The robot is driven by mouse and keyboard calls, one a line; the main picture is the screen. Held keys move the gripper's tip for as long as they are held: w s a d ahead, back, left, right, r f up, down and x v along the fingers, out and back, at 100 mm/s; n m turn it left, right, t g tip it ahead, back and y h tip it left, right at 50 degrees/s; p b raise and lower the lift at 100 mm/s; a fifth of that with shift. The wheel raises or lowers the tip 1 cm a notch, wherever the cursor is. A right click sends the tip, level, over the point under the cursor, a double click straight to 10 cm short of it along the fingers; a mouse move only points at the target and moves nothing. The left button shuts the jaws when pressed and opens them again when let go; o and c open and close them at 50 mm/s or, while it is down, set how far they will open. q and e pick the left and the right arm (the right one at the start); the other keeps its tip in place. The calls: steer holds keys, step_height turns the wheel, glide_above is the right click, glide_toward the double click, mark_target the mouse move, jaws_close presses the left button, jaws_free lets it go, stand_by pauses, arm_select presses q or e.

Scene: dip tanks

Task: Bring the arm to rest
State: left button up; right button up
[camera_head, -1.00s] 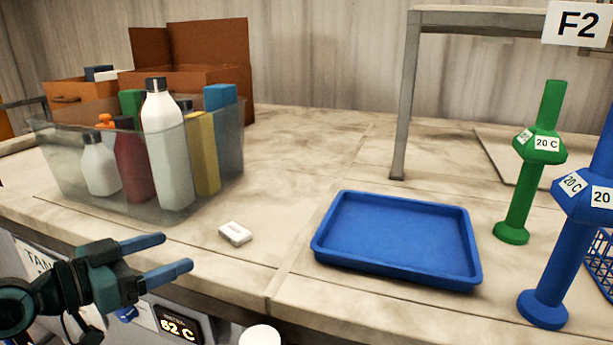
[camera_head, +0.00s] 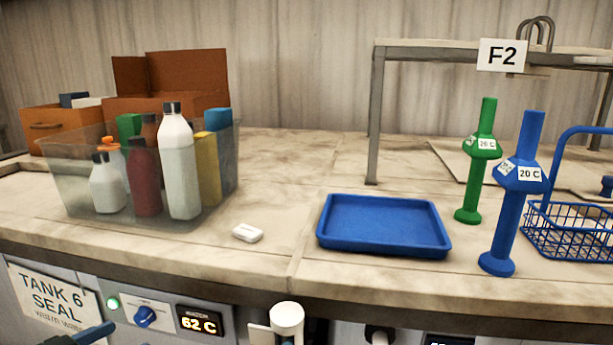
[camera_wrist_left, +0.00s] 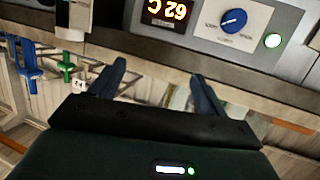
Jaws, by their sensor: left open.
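My left gripper shows only as a blue finger (camera_head: 95,332) at the bottom left of the head view, low in front of the counter near the tank 6 sign. In the left wrist view both fingers of the left gripper (camera_wrist_left: 160,85) are spread apart with nothing between them. The wrist view is turned over, with the temperature display (camera_wrist_left: 166,12) and a blue knob (camera_wrist_left: 233,21) beyond the fingers. My right gripper is in neither view.
A metal shelf (camera_head: 377,115) stands behind.

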arm_select(q)
steer(key=s+d+f+g+y, duration=0.1)
steer(key=s+d+f, duration=0.3)
steer(key=f, duration=0.6)
steer(key=s+d+f+n+g+y+p, duration=0.1)
steer(key=s+d+f, duration=0.3)
steer(key=d+f, duration=0.4)
steer(key=shift+s+f+n+g+p, duration=0.2)
steer(key=shift+f+n+g+p, duration=0.15)
steer(key=shift+f, duration=0.55)
steer(key=shift+g, duration=0.25)
steer(key=d, duration=0.2)
steer(key=s+d+f, duration=0.1)
steer(key=d, duration=0.1)
steer(key=s+d+f, duration=0.1)
steer(key=d, duration=0.1)
steer(key=shift+s, duration=0.25)
steer(key=shift+c, duration=0.5)
